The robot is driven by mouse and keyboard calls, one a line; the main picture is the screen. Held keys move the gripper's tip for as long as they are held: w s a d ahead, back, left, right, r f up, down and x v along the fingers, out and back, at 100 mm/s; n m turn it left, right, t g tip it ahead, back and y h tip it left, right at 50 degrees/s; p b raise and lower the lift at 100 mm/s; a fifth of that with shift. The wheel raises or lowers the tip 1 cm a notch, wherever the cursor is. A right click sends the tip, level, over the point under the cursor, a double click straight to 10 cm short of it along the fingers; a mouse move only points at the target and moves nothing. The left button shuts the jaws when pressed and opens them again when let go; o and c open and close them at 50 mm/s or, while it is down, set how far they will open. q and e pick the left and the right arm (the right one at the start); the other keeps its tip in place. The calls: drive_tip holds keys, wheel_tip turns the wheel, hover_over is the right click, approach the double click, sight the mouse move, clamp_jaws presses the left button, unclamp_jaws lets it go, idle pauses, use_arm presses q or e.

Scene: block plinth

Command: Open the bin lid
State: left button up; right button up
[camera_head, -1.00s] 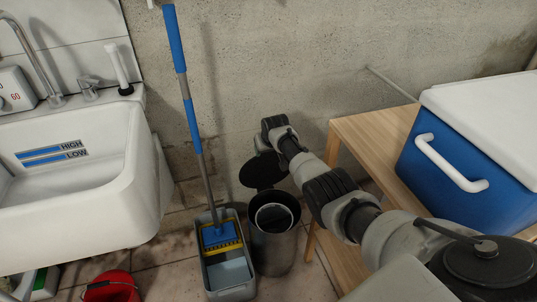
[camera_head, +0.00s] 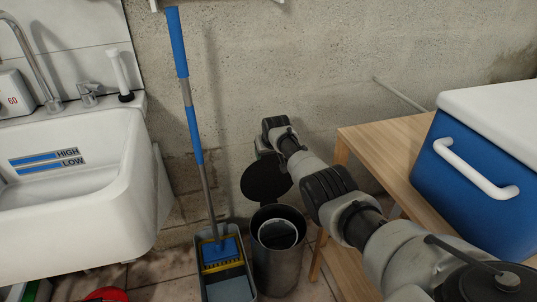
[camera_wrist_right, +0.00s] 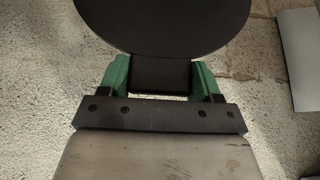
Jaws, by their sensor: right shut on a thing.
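The bin (camera_head: 279,268) is a dark cylinder on the floor, with a paler inner ring in its open mouth. Its round black lid (camera_head: 266,180) is raised at the back of the mouth and tilted up toward the wall. My right arm reaches in from the right, and its gripper is mostly hidden near the lid in the head view. In the right wrist view, my right gripper (camera_wrist_right: 162,77) has green fingers on either side of a dark block joined to the lid (camera_wrist_right: 163,22). It is shut on that part. My left gripper is not in view.
A grey mop bucket (camera_head: 227,284) with a blue-handled mop (camera_head: 194,135) stands just left of the bin. A wooden table (camera_head: 384,150) with a blue cooler (camera_head: 470,175) is at the right. A white sink (camera_head: 75,190) is at the left. The concrete wall is close behind.

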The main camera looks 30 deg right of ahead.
idle(0.3)
drive_tip(key=o, duration=1.3)
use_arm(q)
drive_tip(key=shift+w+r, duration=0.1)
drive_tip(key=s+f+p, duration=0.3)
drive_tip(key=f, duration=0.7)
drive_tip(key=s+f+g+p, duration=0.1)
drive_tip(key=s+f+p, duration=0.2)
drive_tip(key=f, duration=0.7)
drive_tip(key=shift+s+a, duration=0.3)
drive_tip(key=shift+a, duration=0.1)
use_arm(e)
drive_tip(key=shift+v, duration=5.35)
